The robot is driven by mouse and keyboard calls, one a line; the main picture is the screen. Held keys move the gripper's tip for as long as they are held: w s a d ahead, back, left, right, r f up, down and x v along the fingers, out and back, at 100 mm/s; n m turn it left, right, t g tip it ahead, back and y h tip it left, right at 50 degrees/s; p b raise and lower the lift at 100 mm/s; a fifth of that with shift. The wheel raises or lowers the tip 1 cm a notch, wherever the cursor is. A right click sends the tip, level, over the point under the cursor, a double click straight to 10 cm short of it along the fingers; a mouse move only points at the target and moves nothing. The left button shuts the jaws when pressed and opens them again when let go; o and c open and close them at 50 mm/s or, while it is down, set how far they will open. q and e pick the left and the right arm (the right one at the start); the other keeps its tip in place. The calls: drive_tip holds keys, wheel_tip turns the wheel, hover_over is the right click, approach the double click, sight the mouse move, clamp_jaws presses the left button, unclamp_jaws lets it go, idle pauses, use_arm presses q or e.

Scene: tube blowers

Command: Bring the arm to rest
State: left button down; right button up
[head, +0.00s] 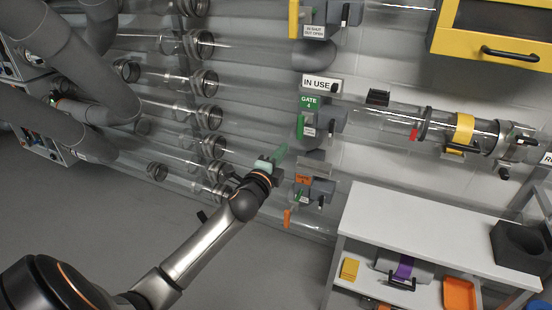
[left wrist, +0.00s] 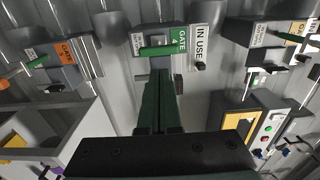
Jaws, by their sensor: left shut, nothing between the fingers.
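My left gripper (head: 280,153) is in the middle of the head view, on the arm that comes in from the lower left. Its pale green fingers are shut and empty, pointing up and right. They also show in the left wrist view (left wrist: 160,85), dark green and together. The green GATE 4 unit (head: 308,103) with an IN USE sign (head: 321,84) is above and right of the gripper. The unit also shows in the left wrist view (left wrist: 165,40), beyond the fingertips; I cannot tell whether they touch anything. My right gripper is not in view.
Several clear tubes with grey collars (head: 207,115) run along the wall. An orange-labelled gate (head: 312,187) is right of the gripper. A white table (head: 430,232) stands lower right, with a yellow cabinet (head: 490,30) above. Grey floor (head: 110,215) is clear at lower left.

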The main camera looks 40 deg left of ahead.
use_arm(q)
drive_tip(key=shift+v, duration=1.75)
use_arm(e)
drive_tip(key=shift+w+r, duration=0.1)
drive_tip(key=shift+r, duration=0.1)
